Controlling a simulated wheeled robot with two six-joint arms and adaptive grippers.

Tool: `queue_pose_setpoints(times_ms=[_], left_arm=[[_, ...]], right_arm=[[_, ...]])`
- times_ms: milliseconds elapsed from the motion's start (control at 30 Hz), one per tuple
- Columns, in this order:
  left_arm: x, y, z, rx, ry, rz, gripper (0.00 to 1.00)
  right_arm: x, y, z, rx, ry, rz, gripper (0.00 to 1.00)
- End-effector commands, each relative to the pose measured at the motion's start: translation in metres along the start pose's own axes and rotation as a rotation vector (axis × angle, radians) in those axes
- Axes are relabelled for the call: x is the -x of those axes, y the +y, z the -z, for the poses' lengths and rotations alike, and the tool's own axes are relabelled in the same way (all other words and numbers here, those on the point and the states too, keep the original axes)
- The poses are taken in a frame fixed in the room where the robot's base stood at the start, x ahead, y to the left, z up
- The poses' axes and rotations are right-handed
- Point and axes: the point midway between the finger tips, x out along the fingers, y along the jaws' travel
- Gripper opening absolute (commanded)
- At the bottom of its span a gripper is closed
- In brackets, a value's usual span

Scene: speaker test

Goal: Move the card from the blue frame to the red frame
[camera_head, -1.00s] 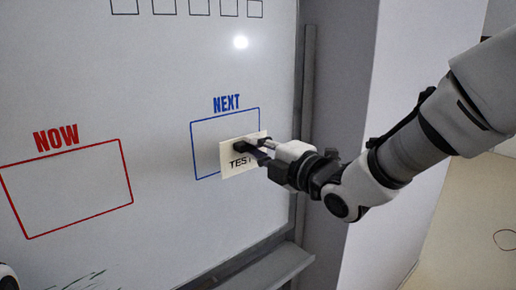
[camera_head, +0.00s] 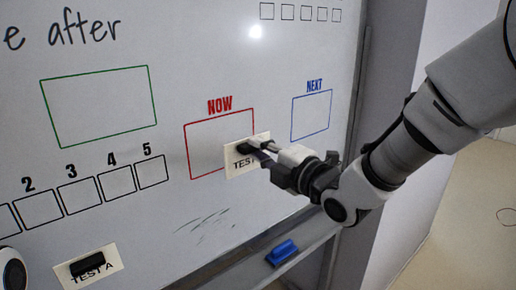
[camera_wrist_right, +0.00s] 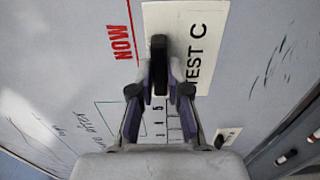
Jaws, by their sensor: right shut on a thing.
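My right gripper (camera_head: 256,150) is shut on this handle. The card overlaps the lower right edge of the red frame (camera_head: 205,150), labelled NOW, and hides part of its right side. I cannot tell whether it touches the board. The blue frame (camera_head: 311,117), labelled NEXT, is empty, to the right of the card. My left gripper is not in view.
Another card, "TEST A" (camera_head: 108,272), with a black handle sits at the lower left of the whiteboard (camera_head: 230,60). A green frame (camera_head: 98,105) and numbered boxes lie left of the red frame. A blue eraser-like object (camera_head: 283,252) rests on the tray below.

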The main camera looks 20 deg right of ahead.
Motion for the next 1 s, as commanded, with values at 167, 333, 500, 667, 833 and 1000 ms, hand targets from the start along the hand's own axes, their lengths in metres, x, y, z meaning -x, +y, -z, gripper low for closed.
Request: queue_pose_setpoints(times_ms=[167, 333, 500, 667, 833, 1000], left_arm=[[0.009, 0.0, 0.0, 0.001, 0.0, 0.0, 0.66], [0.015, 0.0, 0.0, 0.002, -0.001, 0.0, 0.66], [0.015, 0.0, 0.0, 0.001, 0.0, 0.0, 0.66], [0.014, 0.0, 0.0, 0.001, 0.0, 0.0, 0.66], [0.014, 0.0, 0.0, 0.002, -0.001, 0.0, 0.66], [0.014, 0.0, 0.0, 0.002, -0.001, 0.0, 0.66]], right_arm=[[-0.017, 0.002, 0.001, 0.003, 0.002, 0.0, 0.0], [-0.034, 0.002, 0.001, 0.002, 0.002, 0.0, 0.0], [-0.05, -0.001, 0.001, 0.002, 0.002, -0.001, 0.0], [-0.062, 0.0, 0.001, 0.002, 0.001, -0.002, 0.0], [-0.068, 0.0, 0.001, 0.0, 0.001, -0.001, 0.0], [-0.068, 0.0, 0.001, 0.0, 0.001, -0.001, 0.0]])
